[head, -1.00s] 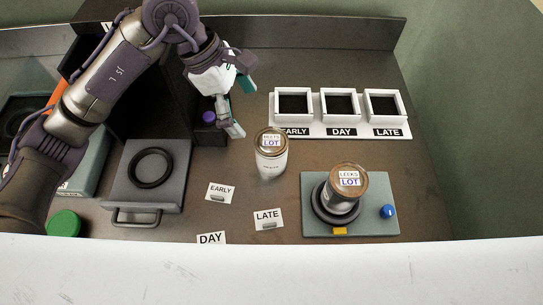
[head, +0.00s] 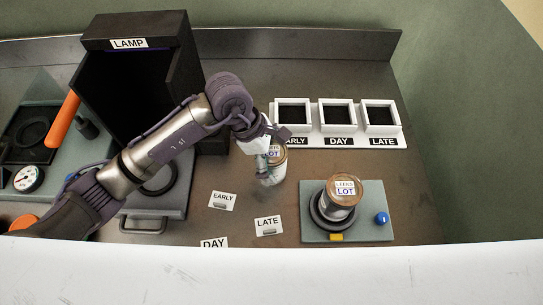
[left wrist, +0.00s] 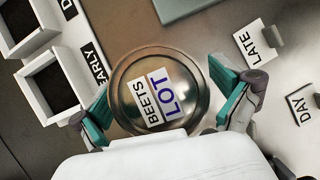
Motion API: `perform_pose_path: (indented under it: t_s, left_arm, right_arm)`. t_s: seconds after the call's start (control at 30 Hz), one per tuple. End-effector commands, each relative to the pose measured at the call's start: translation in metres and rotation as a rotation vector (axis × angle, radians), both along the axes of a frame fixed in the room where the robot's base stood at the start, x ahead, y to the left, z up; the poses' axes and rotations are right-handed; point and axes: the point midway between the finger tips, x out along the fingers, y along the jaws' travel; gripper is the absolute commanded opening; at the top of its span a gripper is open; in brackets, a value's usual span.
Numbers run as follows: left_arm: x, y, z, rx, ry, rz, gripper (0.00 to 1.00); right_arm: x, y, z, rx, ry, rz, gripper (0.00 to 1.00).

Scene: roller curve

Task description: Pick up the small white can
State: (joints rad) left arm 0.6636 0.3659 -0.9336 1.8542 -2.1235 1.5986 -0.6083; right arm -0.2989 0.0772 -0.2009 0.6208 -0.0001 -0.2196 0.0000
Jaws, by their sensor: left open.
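The small white can (head: 274,179) stands upright on the counter, with a metal lid labelled BEETS LOT. My left gripper (head: 265,163) is at the can and hides part of its left side in the head view. In the left wrist view the can's lid (left wrist: 145,92) lies between the two teal-padded fingers of my open left gripper (left wrist: 160,100). I cannot tell whether either finger touches the can. My right gripper is not in view.
A white rack (head: 345,142) with EARLY, DAY and LATE bins is behind. Label cards stand in front, including LATE (head: 268,226). A black LAMP box (head: 130,80) is at the back left.

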Motion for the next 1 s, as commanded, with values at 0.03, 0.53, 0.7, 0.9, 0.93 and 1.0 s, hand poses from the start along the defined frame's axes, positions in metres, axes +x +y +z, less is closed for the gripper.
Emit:
perform_pose_path:
  t_s: [0.03, 0.53, 0.7, 0.9, 0.93, 1.0]
  left_arm:
    - [-0.0008, -0.0021, -0.0043, 0.000, 0.003, 0.002, 1.00]
    - [-0.0002, -0.0040, -0.0125, 0.001, -0.001, 0.000, 0.70]
    - [-0.0005, -0.0040, -0.0130, 0.002, 0.000, 0.001, 0.42]
    - [-0.0007, -0.0042, -0.0131, 0.001, 0.000, 0.000, 0.26]
    - [-0.0008, -0.0042, -0.0132, 0.001, 0.000, 0.000, 0.26]
    - [-0.0010, -0.0041, -0.0135, 0.002, 0.001, 0.001, 0.25]
  right_arm:
    - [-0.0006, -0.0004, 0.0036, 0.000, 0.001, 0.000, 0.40]
    - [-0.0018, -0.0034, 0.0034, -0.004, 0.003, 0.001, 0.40]
    - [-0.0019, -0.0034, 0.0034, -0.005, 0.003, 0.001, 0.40]
    - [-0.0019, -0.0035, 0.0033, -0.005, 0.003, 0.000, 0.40]
    - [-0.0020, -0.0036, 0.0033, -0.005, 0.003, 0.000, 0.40]
    - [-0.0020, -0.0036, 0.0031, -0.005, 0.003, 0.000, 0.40]
